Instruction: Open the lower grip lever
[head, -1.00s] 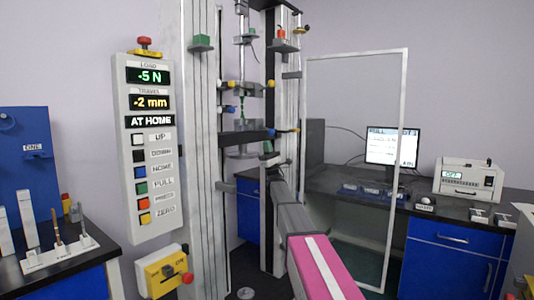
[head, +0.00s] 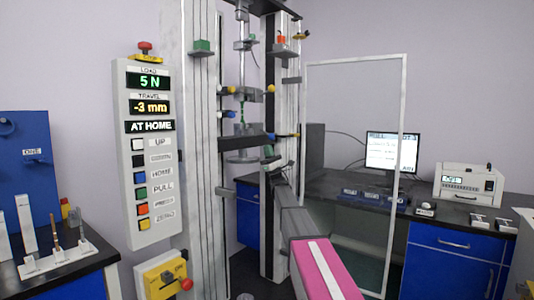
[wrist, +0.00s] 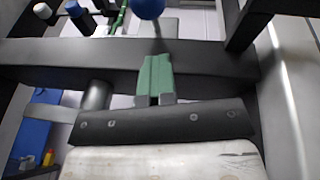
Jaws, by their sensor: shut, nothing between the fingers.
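My gripper (wrist: 157,76) shows in the wrist view as two green fingers pressed together, with nothing between them. In the head view my gripper (head: 268,152) is small, at the end of my pink and grey arm, just below the frame's lower dark crossbar. A blue ball knob (wrist: 149,8), apparently on a grip lever, is at the top edge of the wrist view, beyond the fingertips. It also shows in the head view (head: 270,137). I cannot tell whether the fingers touch it. The lower grip's body is mostly hidden. A thin green strip (head: 242,113) stands above the crossbar.
The dark crossbar (wrist: 60,62) spans the wrist view behind my fingers. A frame column (head: 280,70) stands close on the right in the head view. A clear guard panel (head: 352,62) stands right of it. A control panel (head: 144,215) is at left.

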